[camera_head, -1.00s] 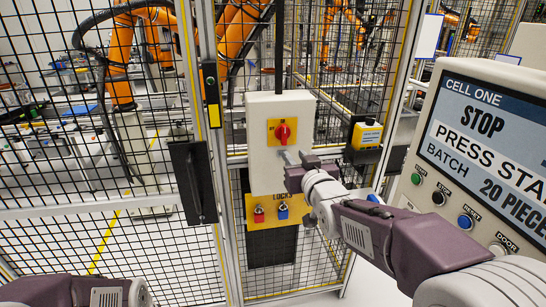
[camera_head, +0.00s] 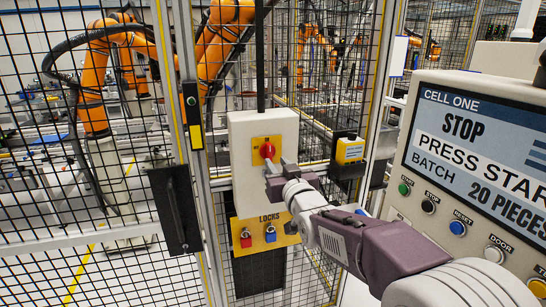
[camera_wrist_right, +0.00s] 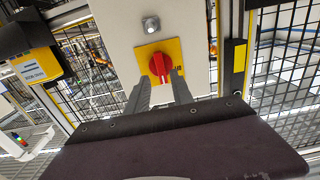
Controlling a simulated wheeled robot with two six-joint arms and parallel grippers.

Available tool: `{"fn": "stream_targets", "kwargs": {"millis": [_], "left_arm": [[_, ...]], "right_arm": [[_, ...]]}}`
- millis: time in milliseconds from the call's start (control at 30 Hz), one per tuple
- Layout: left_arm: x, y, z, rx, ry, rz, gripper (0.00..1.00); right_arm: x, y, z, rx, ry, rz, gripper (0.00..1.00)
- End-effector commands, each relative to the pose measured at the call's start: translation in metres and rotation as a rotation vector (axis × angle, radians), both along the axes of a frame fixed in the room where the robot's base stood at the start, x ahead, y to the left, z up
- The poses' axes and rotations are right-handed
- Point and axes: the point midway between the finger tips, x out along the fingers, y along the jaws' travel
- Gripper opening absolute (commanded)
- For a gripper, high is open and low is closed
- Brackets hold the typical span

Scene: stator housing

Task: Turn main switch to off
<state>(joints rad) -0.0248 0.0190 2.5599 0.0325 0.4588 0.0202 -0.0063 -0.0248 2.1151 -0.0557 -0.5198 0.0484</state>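The main switch is a red rotary knob (camera_head: 267,150) on a yellow plate (camera_head: 258,143), on the front of a pale box (camera_head: 243,125) fixed to the fence. In the right wrist view the knob (camera_wrist_right: 160,66) has its grip bar roughly upright. My right gripper (camera_head: 279,166) is just in front of and below the knob. Its two grey fingers (camera_wrist_right: 160,88) are apart, with the knob showing between and beyond their tips. Contact cannot be told. Lettering on the plate is too small to read. My left gripper is not in view.
Below the box, a yellow LOCKS board (camera_head: 258,220) holds a red padlock (camera_head: 246,238) and a blue padlock (camera_head: 270,234). A black door handle (camera_head: 174,208) is at left, a yellow device (camera_head: 349,150) at right. A control panel (camera_head: 470,150) stands far right. Wire fence surrounds the box.

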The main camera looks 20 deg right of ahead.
Motion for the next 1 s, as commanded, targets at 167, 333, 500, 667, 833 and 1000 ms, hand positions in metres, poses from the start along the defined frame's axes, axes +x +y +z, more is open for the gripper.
{"fn": "stream_targets", "kwargs": {"millis": [167,333,500,667,833,1000], "left_arm": [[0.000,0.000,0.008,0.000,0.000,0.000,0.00],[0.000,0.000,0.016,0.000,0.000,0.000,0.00],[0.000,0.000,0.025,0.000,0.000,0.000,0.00],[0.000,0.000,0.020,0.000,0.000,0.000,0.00],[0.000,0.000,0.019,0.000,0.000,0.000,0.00],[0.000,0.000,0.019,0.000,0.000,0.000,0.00]], "right_arm": [[0.015,0.001,0.002,0.001,0.000,0.000,0.28],[0.028,0.001,0.002,0.001,0.001,0.000,0.28],[0.042,0.002,0.002,0.000,0.001,0.000,0.28],[0.045,0.002,-0.001,0.000,-0.001,0.000,0.28],[0.047,0.002,0.000,0.000,0.000,0.000,0.28],[0.047,0.002,0.000,0.000,0.000,0.000,0.00]]}}
